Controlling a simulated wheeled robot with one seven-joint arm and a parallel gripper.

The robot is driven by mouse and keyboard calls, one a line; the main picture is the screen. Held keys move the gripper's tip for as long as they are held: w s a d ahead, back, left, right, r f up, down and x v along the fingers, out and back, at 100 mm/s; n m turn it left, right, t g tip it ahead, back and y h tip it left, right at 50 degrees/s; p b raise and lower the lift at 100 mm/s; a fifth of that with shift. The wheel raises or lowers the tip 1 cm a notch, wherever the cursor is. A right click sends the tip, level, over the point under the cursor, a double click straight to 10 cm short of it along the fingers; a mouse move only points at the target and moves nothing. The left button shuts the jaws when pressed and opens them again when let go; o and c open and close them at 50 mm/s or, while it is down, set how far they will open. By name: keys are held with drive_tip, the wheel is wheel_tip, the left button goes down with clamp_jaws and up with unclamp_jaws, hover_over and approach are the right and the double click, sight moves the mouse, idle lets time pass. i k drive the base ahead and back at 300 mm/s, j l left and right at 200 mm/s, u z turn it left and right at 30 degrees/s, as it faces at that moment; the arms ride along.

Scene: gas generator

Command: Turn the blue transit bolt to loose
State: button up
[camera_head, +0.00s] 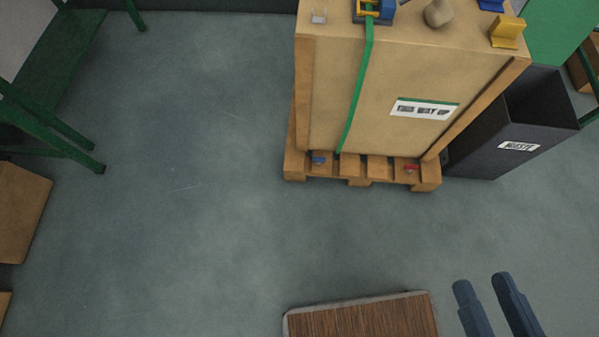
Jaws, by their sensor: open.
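The blue transit bolt (319,160) shows as a small blue piece low on the front left of the wooden pallet (293,168), under the big tan crate (420,70). It is too small here to tell which way it is turned. A red piece (411,168) sits at the pallet's front right. My gripper (483,283) shows at the bottom right as two dark blue fingers, open with nothing between them. It is well apart from the pallet and the bolt, nearer to me and to the right.
A green strap with a buckle (372,12) runs down the crate. A dark waste bin (520,125) stands right of it. A brown slatted surface (360,318) is at the bottom middle. Green legs (60,140) and a brown box (20,210) are at left. The floor before the pallet is clear.

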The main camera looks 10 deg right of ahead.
sight(318, 160)
drive_tip(key=k+j+u, duration=0.1)
drive_tip(key=i+j, duration=1.55)
drive_tip(key=j, duration=0.15)
